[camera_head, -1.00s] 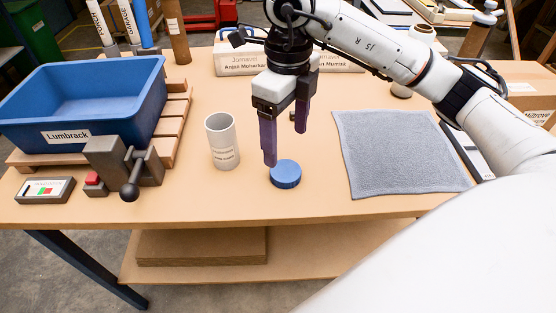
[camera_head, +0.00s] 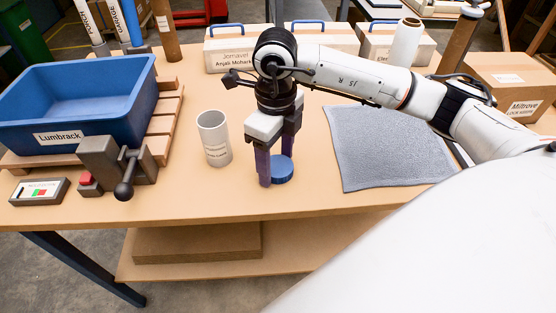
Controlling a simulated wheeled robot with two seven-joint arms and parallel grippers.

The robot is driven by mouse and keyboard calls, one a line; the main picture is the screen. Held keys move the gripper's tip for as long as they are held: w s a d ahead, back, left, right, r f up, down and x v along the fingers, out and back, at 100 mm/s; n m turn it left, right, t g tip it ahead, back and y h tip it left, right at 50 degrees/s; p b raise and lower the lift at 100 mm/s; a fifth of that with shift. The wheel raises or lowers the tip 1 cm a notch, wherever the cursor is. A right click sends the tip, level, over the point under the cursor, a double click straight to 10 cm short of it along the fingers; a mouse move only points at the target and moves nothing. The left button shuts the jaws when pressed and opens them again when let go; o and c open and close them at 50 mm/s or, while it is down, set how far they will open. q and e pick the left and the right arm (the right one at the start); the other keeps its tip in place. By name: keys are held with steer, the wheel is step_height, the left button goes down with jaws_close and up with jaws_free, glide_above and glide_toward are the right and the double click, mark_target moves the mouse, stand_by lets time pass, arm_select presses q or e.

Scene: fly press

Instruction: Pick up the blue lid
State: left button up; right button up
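The round blue lid (camera_head: 283,170) lies flat on the wooden table, near its front edge. My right gripper (camera_head: 276,168) points straight down at it with its two purple fingers apart. One finger is in front and to the left of the lid and hides part of its left side. The other finger comes down behind the lid, its tip hidden. I cannot tell whether either finger touches the lid. My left gripper is not in view.
A white cylindrical cup (camera_head: 214,140) stands close to the left of the gripper. A grey cloth (camera_head: 385,150) lies to the right. A blue bin (camera_head: 75,105) on a wooden pallet and a small fly press (camera_head: 115,165) are at the left. Boxes (camera_head: 240,50) stand behind.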

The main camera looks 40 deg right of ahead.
mark_target(276, 164)
steer(key=c, duration=0.6)
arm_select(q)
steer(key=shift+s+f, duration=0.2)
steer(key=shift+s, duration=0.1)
arm_select(e)
steer(key=shift+c, duration=0.2)
